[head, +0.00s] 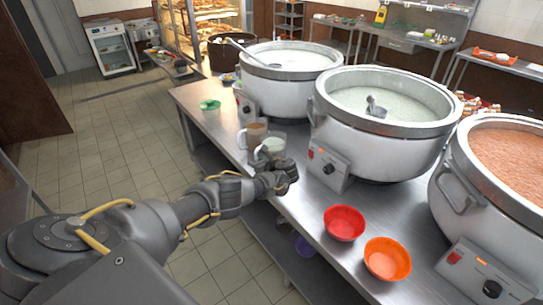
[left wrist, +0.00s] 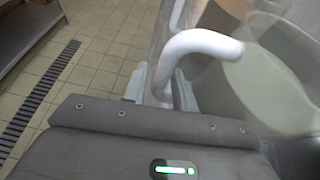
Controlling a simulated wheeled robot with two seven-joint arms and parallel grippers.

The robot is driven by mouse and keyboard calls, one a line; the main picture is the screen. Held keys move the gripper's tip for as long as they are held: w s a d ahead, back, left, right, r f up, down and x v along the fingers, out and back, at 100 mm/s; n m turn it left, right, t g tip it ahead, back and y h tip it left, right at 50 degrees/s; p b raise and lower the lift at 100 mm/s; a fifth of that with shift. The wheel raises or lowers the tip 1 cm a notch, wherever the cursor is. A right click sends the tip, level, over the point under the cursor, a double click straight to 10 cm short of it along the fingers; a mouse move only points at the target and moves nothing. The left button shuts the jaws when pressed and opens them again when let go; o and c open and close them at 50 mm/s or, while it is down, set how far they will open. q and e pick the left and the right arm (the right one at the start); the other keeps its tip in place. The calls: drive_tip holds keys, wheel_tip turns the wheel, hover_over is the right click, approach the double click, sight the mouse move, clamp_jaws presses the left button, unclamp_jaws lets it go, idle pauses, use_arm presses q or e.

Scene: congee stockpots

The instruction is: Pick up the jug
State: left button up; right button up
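The pale, translucent jug (head: 272,147) with whitish-green contents is by the near edge of the steel counter in the head view. In the left wrist view the jug (left wrist: 275,85) fills the right side, and its white curved handle (left wrist: 200,43) reaches toward me. My left gripper (head: 284,172) is at the near side of the jug. Its two fingers (left wrist: 160,88) are close on either side of the handle's lower part and look shut on it. A brown-filled jug (head: 252,134) stands just behind. My right gripper is in neither view.
Big stockpots (head: 382,110) stand in a row along the steel counter (head: 222,125), one with reddish contents (head: 500,165). A red bowl (head: 344,223), an orange bowl (head: 387,259) and a green bowl (head: 210,105) are on the counter. The tiled floor at left is clear.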

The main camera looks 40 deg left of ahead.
use_arm(q)
clamp_jaws()
idle(1.0)
drive_tip(key=shift+w, duration=0.15)
